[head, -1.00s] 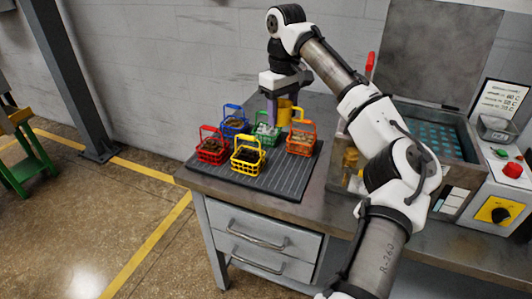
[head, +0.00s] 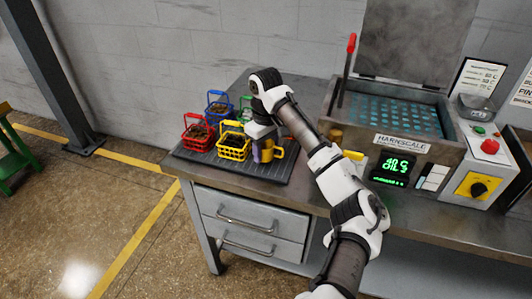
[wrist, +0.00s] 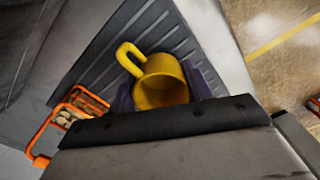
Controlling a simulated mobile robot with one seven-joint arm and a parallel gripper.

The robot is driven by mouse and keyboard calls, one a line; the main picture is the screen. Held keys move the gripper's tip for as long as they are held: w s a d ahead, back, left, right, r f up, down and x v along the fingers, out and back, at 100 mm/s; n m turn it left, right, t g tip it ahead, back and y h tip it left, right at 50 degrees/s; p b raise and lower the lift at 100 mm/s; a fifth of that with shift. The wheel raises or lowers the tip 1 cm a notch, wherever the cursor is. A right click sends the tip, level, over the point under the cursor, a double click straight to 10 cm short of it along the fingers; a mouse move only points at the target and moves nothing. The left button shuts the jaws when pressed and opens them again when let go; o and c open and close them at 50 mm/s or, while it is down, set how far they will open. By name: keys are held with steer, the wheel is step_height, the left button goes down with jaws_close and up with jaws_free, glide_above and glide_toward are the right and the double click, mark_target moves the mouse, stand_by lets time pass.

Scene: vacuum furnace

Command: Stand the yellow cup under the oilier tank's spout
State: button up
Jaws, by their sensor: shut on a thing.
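The yellow cup (head: 267,154) is held by my gripper (head: 262,151) over the right part of the ribbed dark mat. In the wrist view the cup (wrist: 160,88) sits between the purple fingers (wrist: 160,93), its mouth facing the camera and its loop handle at the upper left. I cannot tell whether its base touches the mat. The tank (head: 450,142), labelled HARNSCALE, stands to the right with a green lit display (head: 395,167) that appears to read 40 C and OIL 5. A brass-coloured fitting (head: 335,136) at its left side may be the spout. Only one tank shows.
Red (head: 198,136), blue (head: 217,110) and yellow (head: 233,149) baskets stand on the mat (head: 207,158); a green one is partly hidden. An orange basket (wrist: 72,120) shows beside the gripper in the wrist view. Bare bench lies between mat and tank.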

steer(key=shift+f, duration=0.9)
steer(key=shift+f, duration=0.1)
steer(key=o, duration=1.1)
